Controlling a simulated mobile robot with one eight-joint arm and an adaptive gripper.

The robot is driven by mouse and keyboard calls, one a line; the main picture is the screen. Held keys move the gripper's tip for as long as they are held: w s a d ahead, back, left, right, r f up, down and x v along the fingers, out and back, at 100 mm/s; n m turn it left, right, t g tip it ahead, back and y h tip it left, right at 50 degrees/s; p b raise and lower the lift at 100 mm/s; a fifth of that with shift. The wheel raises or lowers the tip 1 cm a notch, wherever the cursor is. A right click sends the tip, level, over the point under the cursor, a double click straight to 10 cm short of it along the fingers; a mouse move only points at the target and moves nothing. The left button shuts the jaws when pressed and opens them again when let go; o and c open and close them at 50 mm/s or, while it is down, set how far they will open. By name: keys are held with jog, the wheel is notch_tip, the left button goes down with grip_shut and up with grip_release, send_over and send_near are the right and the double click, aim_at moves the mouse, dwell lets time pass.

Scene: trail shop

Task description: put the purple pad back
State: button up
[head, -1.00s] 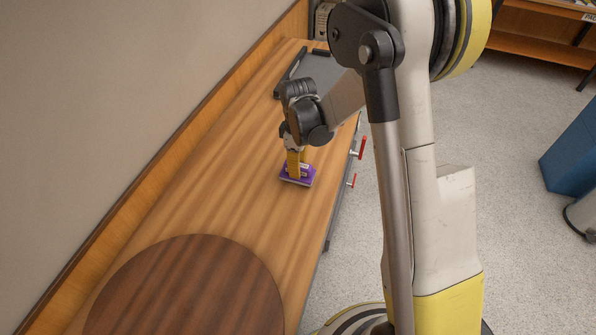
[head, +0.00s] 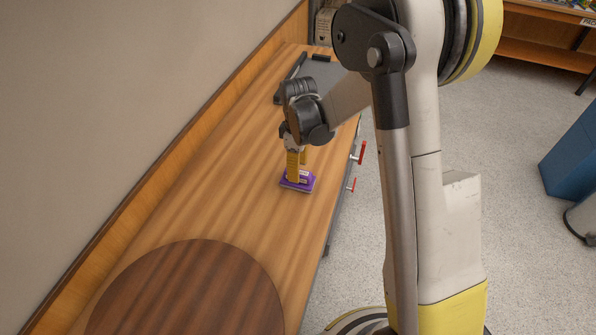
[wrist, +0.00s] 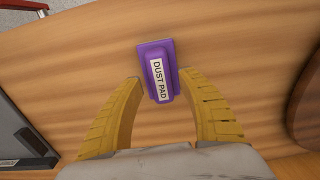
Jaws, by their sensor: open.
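The purple pad (head: 298,184) lies flat on the wooden bench top; it also shows in the wrist view (wrist: 170,54) with a white label reading "DUST PAD". My gripper (head: 297,174) is just above the pad in the head view. In the wrist view my gripper (wrist: 161,83) is open, with its two yellow fingers spread to the left and right of the pad's near end. The fingers look apart from the pad, and nothing is held.
A grey tray-like board (head: 320,72) with dark edges lies at the bench's far end. A round brown mat or disc (head: 185,290) lies at the near end. Red-handled clamps or vices (head: 362,153) stick out from the right edge. A wall borders the left.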

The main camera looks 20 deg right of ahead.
jog(key=s+r+m+t+p, duration=0.1)
jog(key=s+r+m+t, duration=0.3)
jog(key=r, duration=0.7)
jog(key=s+r+m+g+p, duration=0.1)
jog(key=s+r+p, duration=0.1)
jog(key=s+r, duration=0.6)
jog(key=s+r+m+t, duration=0.4)
jog(key=s+m, duration=0.1)
jog(key=s, duration=0.3)
jog(key=shift+m, duration=0.4)
jog(key=shift+s+a, duration=0.1)
